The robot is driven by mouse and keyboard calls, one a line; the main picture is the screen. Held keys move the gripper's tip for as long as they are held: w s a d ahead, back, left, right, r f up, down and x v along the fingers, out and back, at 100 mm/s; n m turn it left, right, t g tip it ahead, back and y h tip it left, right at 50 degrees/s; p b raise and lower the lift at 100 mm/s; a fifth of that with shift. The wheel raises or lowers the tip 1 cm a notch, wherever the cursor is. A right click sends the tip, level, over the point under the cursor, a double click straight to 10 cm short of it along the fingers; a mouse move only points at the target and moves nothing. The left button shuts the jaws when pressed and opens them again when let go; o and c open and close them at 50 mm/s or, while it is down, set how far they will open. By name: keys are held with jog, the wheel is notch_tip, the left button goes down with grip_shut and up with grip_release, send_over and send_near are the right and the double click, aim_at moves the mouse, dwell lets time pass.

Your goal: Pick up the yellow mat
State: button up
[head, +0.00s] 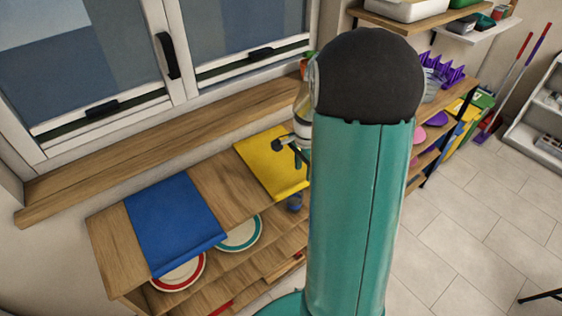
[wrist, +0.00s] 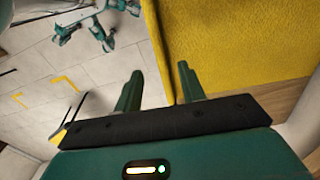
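The yellow mat (head: 268,160) lies flat on the wooden shelf top, its front edge overhanging the shelf's front. My gripper (head: 293,150) is over the right part of the mat in the head view, partly hidden by my arm. In the wrist view the mat (wrist: 235,45) fills the upper right. My gripper (wrist: 160,78) is open there, its two fingers apart. The mat's edge runs down between the fingers, with one finger on the mat's side and the other over the floor side. I cannot tell whether either finger touches the mat.
A blue mat (head: 175,222) lies on the same shelf unit (head: 220,183), to the left. Plates with a teal rim (head: 240,234) and a red rim (head: 180,275) sit on the shelf below. A window and wooden sill (head: 160,150) stand behind. Tiled floor (head: 470,225) is open at right.

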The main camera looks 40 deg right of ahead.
aim_at(303, 182)
notch_tip(303, 182, down, 5)
jog(key=shift+f, duration=0.1)
grip_shut()
